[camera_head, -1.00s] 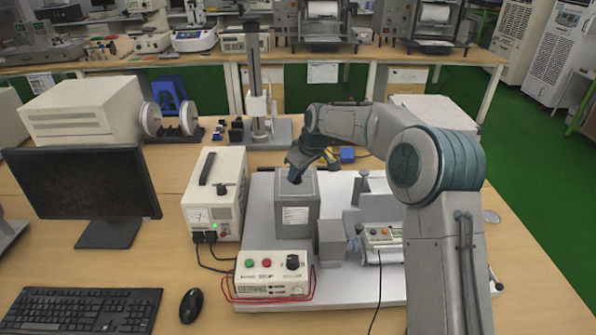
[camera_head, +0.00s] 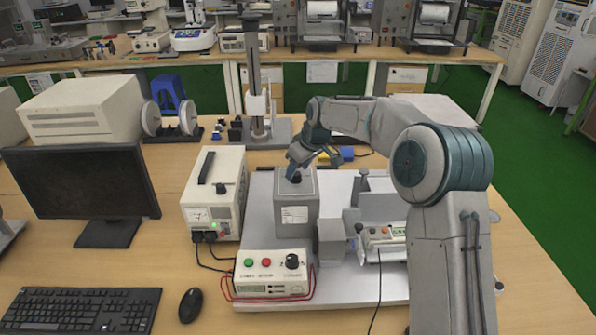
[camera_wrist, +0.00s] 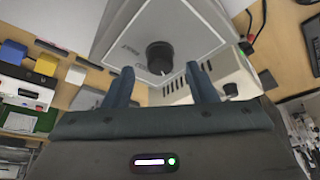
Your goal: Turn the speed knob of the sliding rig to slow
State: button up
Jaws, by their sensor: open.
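The sliding rig's grey box (camera_head: 299,205) stands on the pale base plate. A black round knob (camera_wrist: 160,57) sits on the box's pale top panel in the wrist view, and also shows in the head view (camera_head: 295,177). Small lettering lies beside the knob, too blurred to read surely. A small pale mark shows on the knob's near edge; I cannot tell its setting. My gripper (camera_head: 292,170) is just above the box top, fingers pointing down toward the knob. In the wrist view my gripper (camera_wrist: 160,74) is open, its two blue fingers apart with the knob seen between them.
A white control box (camera_head: 273,275) with red and green buttons and another black knob stands in front on the base plate (camera_head: 340,290). A cream power supply (camera_head: 215,195) is at left. A monitor (camera_head: 80,185), keyboard (camera_head: 82,311) and mouse (camera_head: 191,305) lie further left.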

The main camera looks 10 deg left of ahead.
jog(key=b+v, duration=0.1)
jog(key=v, duration=1.1)
jog(key=shift+s+d+r, duration=0.1)
jog(key=s+d+m+t+h, duration=0.1)
jog(key=s+d+m+h, duration=0.4)
jog(key=s+d, duration=1.3)
jog(key=s+d+f+m, duration=0.3)
jog(key=s+d, duration=0.1)
jog(key=s, duration=0.4)
jog(key=s+d+f+m+y, duration=0.1)
jog(key=s+d+f+m, duration=0.3)
jog(key=s, duration=0.4)
jog(key=shift+d+f, duration=0.2)
jog(key=shift+d, duration=0.2)
